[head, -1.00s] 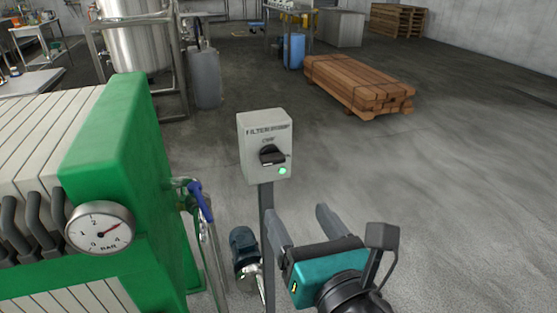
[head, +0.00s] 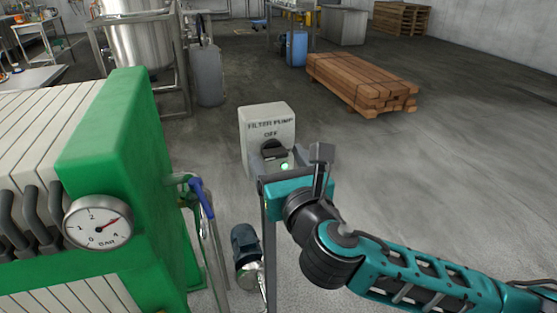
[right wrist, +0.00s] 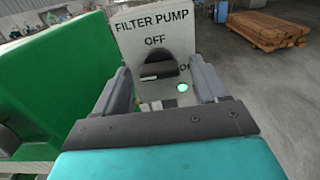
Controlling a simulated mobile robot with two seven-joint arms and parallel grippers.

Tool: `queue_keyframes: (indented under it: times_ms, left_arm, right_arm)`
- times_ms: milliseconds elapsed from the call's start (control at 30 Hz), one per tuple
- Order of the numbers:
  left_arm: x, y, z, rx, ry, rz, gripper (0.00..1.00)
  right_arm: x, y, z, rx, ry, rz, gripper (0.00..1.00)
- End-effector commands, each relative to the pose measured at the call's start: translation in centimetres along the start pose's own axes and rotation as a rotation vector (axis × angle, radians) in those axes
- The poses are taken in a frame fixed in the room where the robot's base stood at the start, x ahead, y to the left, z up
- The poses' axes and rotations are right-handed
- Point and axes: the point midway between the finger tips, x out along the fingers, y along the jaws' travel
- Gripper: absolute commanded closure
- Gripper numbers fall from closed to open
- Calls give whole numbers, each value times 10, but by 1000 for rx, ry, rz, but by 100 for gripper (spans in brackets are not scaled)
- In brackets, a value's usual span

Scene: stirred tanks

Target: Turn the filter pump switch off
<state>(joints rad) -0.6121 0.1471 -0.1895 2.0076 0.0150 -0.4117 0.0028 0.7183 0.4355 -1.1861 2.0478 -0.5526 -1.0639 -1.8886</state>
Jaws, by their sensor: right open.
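The filter pump switch box (head: 266,122) is a light grey box on a thin post, labelled FILTER PUMP with OFF above the knob. Its black knob (head: 273,153) shows in the head view, and also in the right wrist view (right wrist: 158,69), where it lies roughly crosswise. A green lamp (right wrist: 182,88) glows on the box. My right gripper (head: 270,160) is at the box front, open, with one finger on each side of the knob. In the right wrist view the fingers stand apart from the knob. Part of the ON label is hidden by the right finger. My left gripper is not in view.
A green filter press (head: 110,140) with a round pressure gauge (head: 97,221) stands close on the left. A blue-handled valve (head: 200,195) and a pump motor (head: 245,245) are below the box. The floor to the right is clear up to a lumber stack (head: 360,82).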

Motion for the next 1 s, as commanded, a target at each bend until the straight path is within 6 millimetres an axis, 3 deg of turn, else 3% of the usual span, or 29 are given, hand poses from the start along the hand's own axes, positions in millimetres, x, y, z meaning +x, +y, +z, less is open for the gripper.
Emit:
queue_keyframes:
  times_ms: [333,900,1000]
  left_arm:
    - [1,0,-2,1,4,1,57]
    - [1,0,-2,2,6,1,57]
    - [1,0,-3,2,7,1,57]
  right_arm:
    - [4,0,1,1,-1,1,29]
    - [4,0,0,1,0,0,83]
    - [4,0,0,2,0,0,84]
